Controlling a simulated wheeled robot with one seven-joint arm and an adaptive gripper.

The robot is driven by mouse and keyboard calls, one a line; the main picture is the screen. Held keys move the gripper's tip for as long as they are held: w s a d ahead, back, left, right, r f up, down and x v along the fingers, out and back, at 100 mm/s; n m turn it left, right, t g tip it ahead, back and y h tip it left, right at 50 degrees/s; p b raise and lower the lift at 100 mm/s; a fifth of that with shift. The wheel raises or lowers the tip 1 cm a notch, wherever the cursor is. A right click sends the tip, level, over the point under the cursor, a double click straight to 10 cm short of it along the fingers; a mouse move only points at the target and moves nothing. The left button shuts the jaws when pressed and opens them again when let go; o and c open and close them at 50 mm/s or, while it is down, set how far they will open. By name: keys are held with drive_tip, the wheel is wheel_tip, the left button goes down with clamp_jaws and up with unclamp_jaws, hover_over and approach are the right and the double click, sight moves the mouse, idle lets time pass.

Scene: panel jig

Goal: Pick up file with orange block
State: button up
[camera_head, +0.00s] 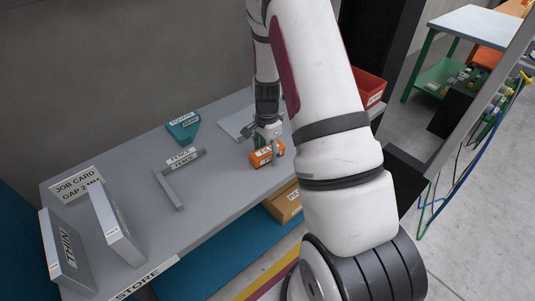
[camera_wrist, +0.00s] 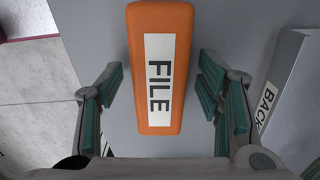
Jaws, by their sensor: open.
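The orange block (camera_head: 262,156) lies on the grey bench top, below my gripper (camera_head: 270,143) in the head view. In the wrist view the orange block (camera_wrist: 148,100) carries a white label reading FILE and runs lengthwise between the two green-padded fingers of my gripper (camera_wrist: 160,98). The fingers are open, one on each side, with visible gaps to the block. Whether the fingertips are level with the block or above it is hard to tell.
A grey L-shaped fence (camera_head: 180,175), a teal square (camera_head: 184,126) and grey THIN block (camera_head: 62,255) stand left on the bench (camera_head: 215,205). A red bin (camera_head: 370,88) is at the back right. A grey BACK piece (camera_wrist: 292,90) lies right of the fingers.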

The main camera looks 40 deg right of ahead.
drive_tip(key=shift+f, duration=0.15)
clamp_jaws()
